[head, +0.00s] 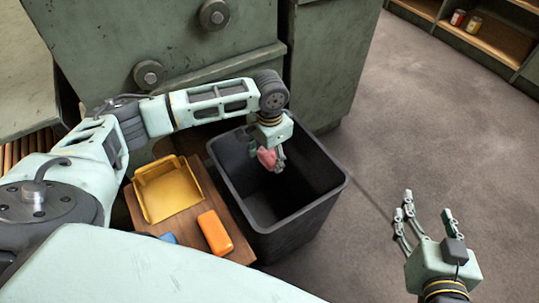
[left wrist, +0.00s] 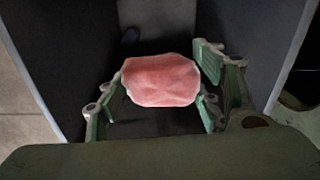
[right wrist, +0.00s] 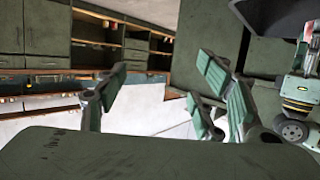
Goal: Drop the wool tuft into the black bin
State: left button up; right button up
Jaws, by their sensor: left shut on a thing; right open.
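The wool tuft (head: 266,158) is a pinkish-red soft lump. My left gripper (head: 274,160) is shut on it and holds it over the mouth of the black bin (head: 322,160). In the left wrist view the tuft (left wrist: 161,80) sits between the fingers, with the bin's dark inner walls (left wrist: 60,50) around it. The bin's floor is in shadow, with a small dark shape low inside that I cannot make out. My right gripper (head: 425,215) is open and empty, to the right of the bin above the floor.
Left of the bin is a small wooden table (head: 200,178) with a yellow tray (head: 168,190), an orange block (head: 215,232) and a blue item (head: 168,238). Green cabinets (head: 325,60) stand behind the bin. A shelf (head: 485,40) with two small jars is at the far right. The floor between is clear.

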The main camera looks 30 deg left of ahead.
aim_at(270, 154)
pick_arm(q)
jog(key=shift+f, duration=0.25)
pick_arm(e)
jog(key=shift+w+a+r+t+y, duration=0.1)
jog(key=shift+w+r+t, duration=0.15)
jog(key=shift+r, duration=0.25)
jog(key=shift+w+a+r+t+y, duration=0.1)
jog(key=shift+a+r+t, duration=0.05)
jog(key=shift+r+t, duration=0.3)
jog(key=shift+w+a+r+t+y, duration=0.1)
jog(key=shift+w+r+t, duration=0.1)
jog(key=shift+r, duration=0.35)
pick_arm(q)
jog(key=o, duration=1)
jog(key=shift+c, duration=0.2)
notch_tip(270, 154, up, 12)
